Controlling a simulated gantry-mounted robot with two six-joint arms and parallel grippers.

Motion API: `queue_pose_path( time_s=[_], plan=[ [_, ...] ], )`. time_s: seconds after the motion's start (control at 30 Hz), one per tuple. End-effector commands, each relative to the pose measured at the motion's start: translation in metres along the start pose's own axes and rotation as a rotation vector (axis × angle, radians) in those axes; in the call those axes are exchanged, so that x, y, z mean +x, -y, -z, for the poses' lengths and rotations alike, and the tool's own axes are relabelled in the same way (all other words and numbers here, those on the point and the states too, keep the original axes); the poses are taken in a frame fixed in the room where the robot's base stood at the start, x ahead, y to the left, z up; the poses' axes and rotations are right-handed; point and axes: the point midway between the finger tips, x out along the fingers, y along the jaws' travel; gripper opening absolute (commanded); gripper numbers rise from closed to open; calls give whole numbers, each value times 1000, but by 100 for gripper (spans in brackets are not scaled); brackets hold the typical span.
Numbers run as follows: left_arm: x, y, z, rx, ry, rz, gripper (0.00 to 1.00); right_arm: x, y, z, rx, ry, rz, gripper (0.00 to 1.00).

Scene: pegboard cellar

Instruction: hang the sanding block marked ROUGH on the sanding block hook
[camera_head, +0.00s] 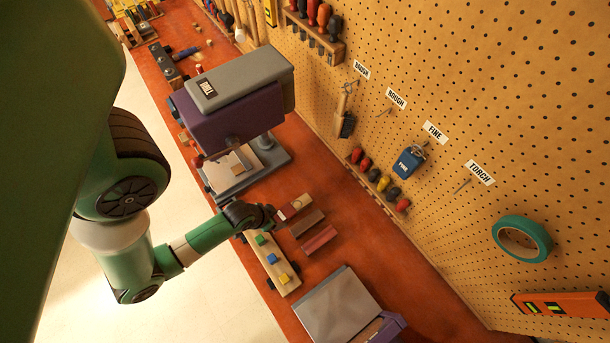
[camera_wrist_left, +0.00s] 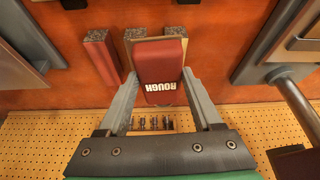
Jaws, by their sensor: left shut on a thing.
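My left gripper (camera_head: 277,213) is shut on the red sanding block marked ROUGH (camera_wrist_left: 160,62), whose white lettering is upside down in the left wrist view. The block (camera_head: 296,204) is at or just over the bench, beside a brown block (camera_head: 306,222) and a dark red block (camera_head: 319,239). Whether it touches the bench is unclear. On the pegboard, the ROUGH label (camera_head: 397,98) has a thin, empty hook (camera_head: 384,111) below and left of it. A blue block marked FINE (camera_head: 408,162) hangs under the FINE label. My right gripper is not in view.
A purple and grey machine (camera_head: 240,100) stands left of the gripper. A brush (camera_head: 346,118) hangs left of the empty hook. A rack of coloured-handled tools (camera_head: 378,181) sits low on the pegboard.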

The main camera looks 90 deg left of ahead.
Motion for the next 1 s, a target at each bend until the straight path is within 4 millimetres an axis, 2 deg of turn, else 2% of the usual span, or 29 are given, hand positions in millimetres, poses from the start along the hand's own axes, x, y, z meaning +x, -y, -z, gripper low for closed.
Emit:
queue_pose_path(
  time_s=[0.17, 0.27, 0.47, 0.63, 0.8, 1.0],
  plan=[
    [0, 0, 1, -5, -95, 2, 0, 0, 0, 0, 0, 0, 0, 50],
    [-1, 1, 18, -13, -189, 7, 0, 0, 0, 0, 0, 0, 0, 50],
    [-14, 5, 73, -29, -369, 19, 0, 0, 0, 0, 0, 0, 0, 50],
    [-34, 6, 137, -31, -531, 23, 0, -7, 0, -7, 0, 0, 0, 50],
    [-72, 1, 205, -14, -730, 12, 0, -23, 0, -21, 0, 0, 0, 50],
    [-116, -13, 257, 20, -995, -26, 0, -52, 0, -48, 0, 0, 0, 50]
  ],
)
